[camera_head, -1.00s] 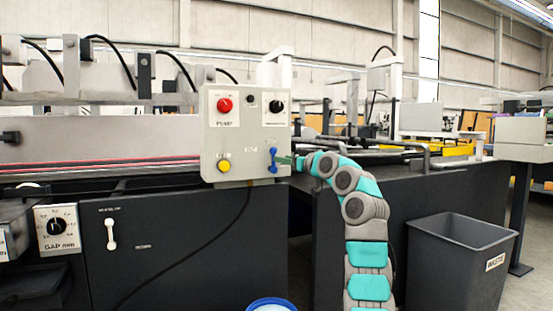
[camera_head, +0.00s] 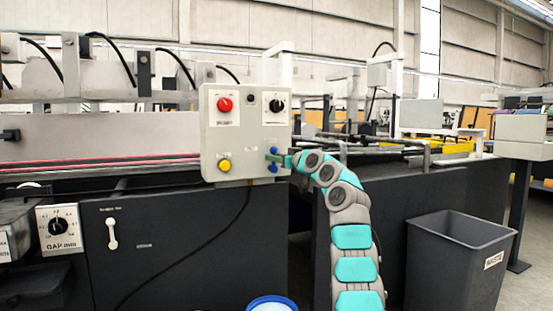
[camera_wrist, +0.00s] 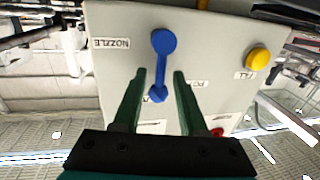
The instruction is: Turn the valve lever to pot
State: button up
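The blue valve lever (camera_head: 273,168) is on the lower right of the grey control box (camera_head: 230,135); it points upward there. The wrist view shows the box upside down, with the lever (camera_wrist: 162,62) running from its round pivot to its tip. A "NOZZLE" label (camera_wrist: 111,43) is left of the pivot; a partly covered label, seemingly "POT" (camera_wrist: 198,84), lies beside the right finger. My gripper (camera_wrist: 160,73) is open, its green fingers on either side of the lever's tip end, with visible gaps. In the head view my gripper (camera_head: 274,158) hides the lever's middle.
The box also carries a red button (camera_head: 225,104), a yellow button (camera_head: 224,166) and a black knob (camera_head: 276,105). A dark machine panel (camera_head: 180,240) is below. A blue-rimmed bucket (camera_head: 271,303) stands in front, and a grey waste bin (camera_head: 455,260) at the right.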

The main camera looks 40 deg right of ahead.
grip_shut()
dwell(1.2)
